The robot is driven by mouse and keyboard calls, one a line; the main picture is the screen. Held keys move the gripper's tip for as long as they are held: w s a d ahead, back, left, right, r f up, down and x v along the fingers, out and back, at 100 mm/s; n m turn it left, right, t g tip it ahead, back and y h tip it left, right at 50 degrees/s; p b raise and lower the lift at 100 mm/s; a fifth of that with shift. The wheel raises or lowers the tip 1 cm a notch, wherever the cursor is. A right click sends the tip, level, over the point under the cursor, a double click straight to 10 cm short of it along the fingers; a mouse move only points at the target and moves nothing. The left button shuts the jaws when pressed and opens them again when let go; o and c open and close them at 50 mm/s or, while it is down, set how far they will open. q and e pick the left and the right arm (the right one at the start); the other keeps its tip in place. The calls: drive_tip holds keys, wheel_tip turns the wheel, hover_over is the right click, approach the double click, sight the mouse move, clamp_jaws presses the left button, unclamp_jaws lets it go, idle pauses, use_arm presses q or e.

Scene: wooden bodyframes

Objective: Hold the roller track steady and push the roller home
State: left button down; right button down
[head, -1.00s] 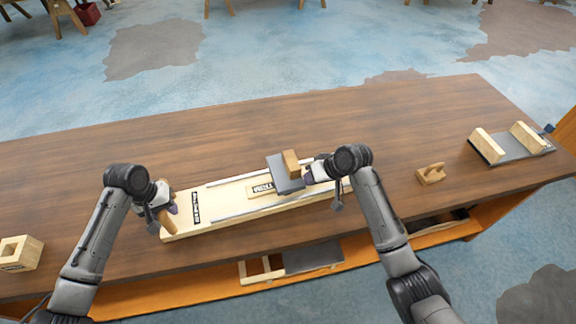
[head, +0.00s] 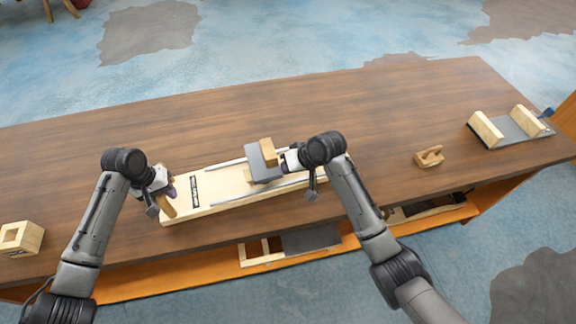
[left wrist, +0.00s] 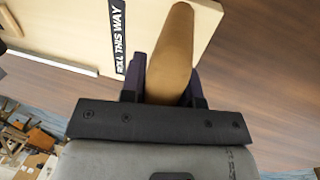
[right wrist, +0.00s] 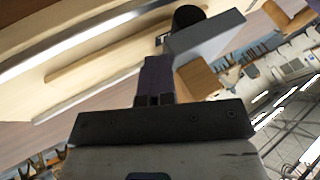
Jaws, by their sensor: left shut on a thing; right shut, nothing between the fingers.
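The roller track (head: 225,194) is a pale wooden board with two metal rails, lying on the table. The roller (head: 262,163), a grey plate with a wooden block on top, sits across the rails near the middle. My left gripper (head: 168,195) is shut on the wooden handle (left wrist: 172,50) at the track's left end, beside the "ROLL THIS WAY" label (left wrist: 118,38). My right gripper (head: 285,162) is shut and empty at the right side of the roller, close against it. In the right wrist view its fingers (right wrist: 157,75) are beside the grey plate (right wrist: 205,35); contact is unclear.
A small wooden plane-like piece (head: 429,156) and a grey base with two wooden uprights (head: 512,127) lie at the right. A wooden box with a hole (head: 20,238) stands at the left edge. The back of the table is clear.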

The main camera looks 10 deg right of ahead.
use_arm(q)
drive_tip(key=shift+d, duration=0.25)
use_arm(e)
drive_tip(key=d, duration=0.4)
drive_tip(key=shift+w, duration=0.1)
use_arm(q)
drive_tip(key=shift+a, duration=0.1)
use_arm(e)
drive_tip(key=v, duration=1)
drive_tip(key=shift+d, duration=0.1)
use_arm(q)
drive_tip(key=c, duration=0.9)
unclamp_jaws()
drive_tip(key=shift+a, duration=0.15)
drive_tip(key=shift+o, duration=0.6)
use_arm(e)
drive_tip(key=shift+w, duration=0.1)
use_arm(q)
wheel_tip(320, 180, up, 12)
drive_tip(key=a, duration=0.2)
drive_tip(key=shift+s+f, duration=0.1)
